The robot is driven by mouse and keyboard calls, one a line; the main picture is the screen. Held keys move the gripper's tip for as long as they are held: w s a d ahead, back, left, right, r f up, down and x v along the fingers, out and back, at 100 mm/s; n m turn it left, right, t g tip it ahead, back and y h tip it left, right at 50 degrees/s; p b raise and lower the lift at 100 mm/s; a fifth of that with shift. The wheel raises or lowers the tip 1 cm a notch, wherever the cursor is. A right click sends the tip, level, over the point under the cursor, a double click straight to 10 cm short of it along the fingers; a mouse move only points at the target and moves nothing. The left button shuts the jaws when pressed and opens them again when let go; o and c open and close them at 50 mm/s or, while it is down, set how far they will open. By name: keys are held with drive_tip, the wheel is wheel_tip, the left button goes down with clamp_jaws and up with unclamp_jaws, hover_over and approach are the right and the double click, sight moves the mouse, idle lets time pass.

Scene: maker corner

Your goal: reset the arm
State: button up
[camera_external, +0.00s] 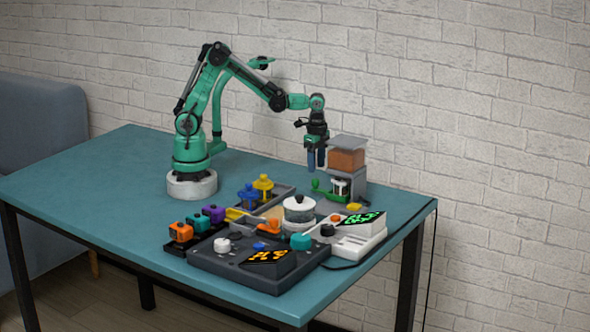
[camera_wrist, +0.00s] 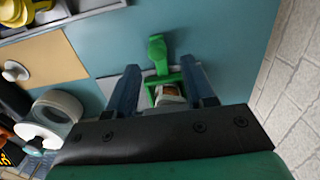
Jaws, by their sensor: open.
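My gripper (camera_external: 316,158) is at the end of my green arm, at the left side of a grey machine (camera_external: 352,189) with a brown block on top. In the wrist view its two blue fingers (camera_wrist: 164,90) stand apart. A green handle (camera_wrist: 157,50) and a green frame with a small whitish and brown piece (camera_wrist: 170,95) show between and beyond the fingers. I cannot tell whether the fingers touch them. In the external view the green part (camera_external: 322,189) lies low at the machine's front, below my gripper.
A dark panel (camera_external: 215,262) with knobs and a display stands at the table's front. A white lidded pot (camera_external: 299,211) is behind it. Colored blocks (camera_external: 181,232) line the left, with yellow and blue pieces (camera_external: 262,186) in a tray. The teal table (camera_external: 110,190) is clear at left.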

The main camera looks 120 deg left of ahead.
drive_tip(key=shift+r, duration=0.6)
drive_tip(key=shift+d+r, duration=0.15)
drive_tip(key=shift+d, duration=0.1)
drive_tip(key=s+d+r+t, duration=0.2)
drive_tip(key=d+t, duration=0.1)
drive_tip(key=d, duration=0.5)
drive_tip(key=s+d+r+t, duration=0.1)
drive_tip(key=d+r+t, duration=0.2)
drive_tip(key=d, duration=0.6)
drive_tip(key=shift+s+r+t, duration=0.25)
drive_tip(key=shift+s+t, duration=0.15)
drive_tip(key=shift+t, duration=0.2)
